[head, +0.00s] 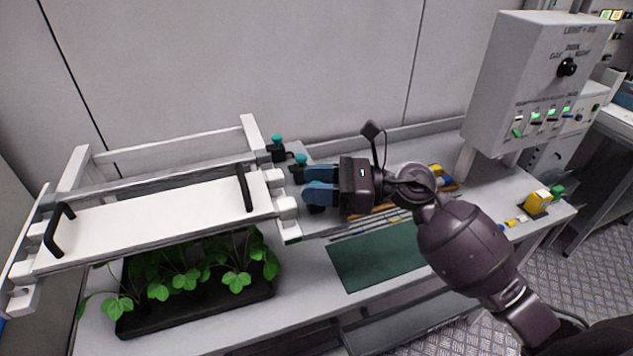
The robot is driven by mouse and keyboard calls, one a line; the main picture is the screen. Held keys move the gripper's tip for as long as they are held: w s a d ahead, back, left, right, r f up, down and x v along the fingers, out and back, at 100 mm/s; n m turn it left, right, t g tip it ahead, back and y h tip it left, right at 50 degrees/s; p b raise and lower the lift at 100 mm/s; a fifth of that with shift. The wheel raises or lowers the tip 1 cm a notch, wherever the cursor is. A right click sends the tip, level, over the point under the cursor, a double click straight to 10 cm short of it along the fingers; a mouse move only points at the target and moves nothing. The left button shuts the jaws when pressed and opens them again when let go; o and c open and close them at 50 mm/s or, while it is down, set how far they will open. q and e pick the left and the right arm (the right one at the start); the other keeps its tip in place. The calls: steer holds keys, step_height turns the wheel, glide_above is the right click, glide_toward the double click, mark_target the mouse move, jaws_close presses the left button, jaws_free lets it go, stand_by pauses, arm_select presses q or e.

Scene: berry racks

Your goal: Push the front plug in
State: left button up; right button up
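Two teal-topped plugs with dark bodies stand at the right end of the white rack (150,215). The rear plug (277,140) is farther back, and the front plug (300,160) is nearer me. My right gripper (308,186) reaches in from the right, with its blue fingers pointing left just beside and below the front plug's teal top. How deep the front plug sits is not clear. My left gripper is not in view.
A black tray of green seedlings (130,325) sits under the rack. A green mat (375,258) lies on the bench below my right arm. A control box (530,85) with lit switches stands back right, and a yellow block (538,200) lies near the bench's right end.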

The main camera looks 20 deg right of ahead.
jaws_close()
steer(key=shift+a, duration=1.45)
steer(key=shift+c, duration=1)
jaws_free()
steer(key=shift+s, duration=0.1)
steer(key=o, duration=0.4)
steer(key=shift+a, duration=0.1)
